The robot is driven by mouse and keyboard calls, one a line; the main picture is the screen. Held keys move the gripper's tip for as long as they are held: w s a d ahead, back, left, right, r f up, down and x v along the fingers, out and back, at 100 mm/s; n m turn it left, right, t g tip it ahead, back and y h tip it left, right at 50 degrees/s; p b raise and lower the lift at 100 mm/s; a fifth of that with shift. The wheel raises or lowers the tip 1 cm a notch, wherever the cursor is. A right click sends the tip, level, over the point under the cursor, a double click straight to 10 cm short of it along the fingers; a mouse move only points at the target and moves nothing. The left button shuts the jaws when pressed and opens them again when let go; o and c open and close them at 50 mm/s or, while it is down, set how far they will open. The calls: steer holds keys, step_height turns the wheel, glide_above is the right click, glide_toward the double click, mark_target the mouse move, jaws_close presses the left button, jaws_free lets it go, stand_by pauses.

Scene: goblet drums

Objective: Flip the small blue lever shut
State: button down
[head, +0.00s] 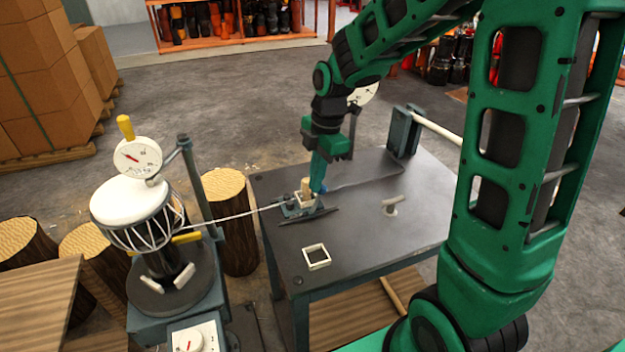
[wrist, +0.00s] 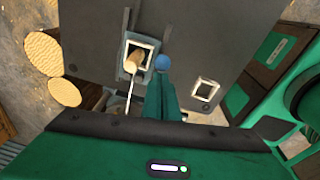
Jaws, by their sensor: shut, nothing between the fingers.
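The small blue lever shows as a round blue knob (wrist: 162,61) in the wrist view, just beyond my fingertips. In the head view the blue knob (head: 324,189) is partly hidden behind my fingers. My gripper (head: 317,188) points down at the table beside the knob, its teal fingers together and empty. In the wrist view my gripper (wrist: 161,78) ends at the knob's near edge; I cannot tell whether they touch. The knob sits right of a small clamp (head: 294,210) with a wooden peg (head: 306,187). The lever's arm is hidden, so its angle is unclear.
A taut cord (head: 240,214) runs from the clamp to a drum (head: 138,212) on a stand with a dial gauge (head: 138,157). The table's right side is mostly clear.

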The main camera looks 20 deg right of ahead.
steer(key=shift+d+f, duration=0.1)
steer(key=shift+d, duration=0.6)
steer(key=shift+s, duration=0.1)
step_height(320, 180, up, 12)
steer(key=a, duration=0.1)
steer(key=shift+s+a+f, duration=0.15)
steer(key=shift+s+a, duration=0.05)
steer(key=shift+s, duration=0.15)
stand_by(0.4)
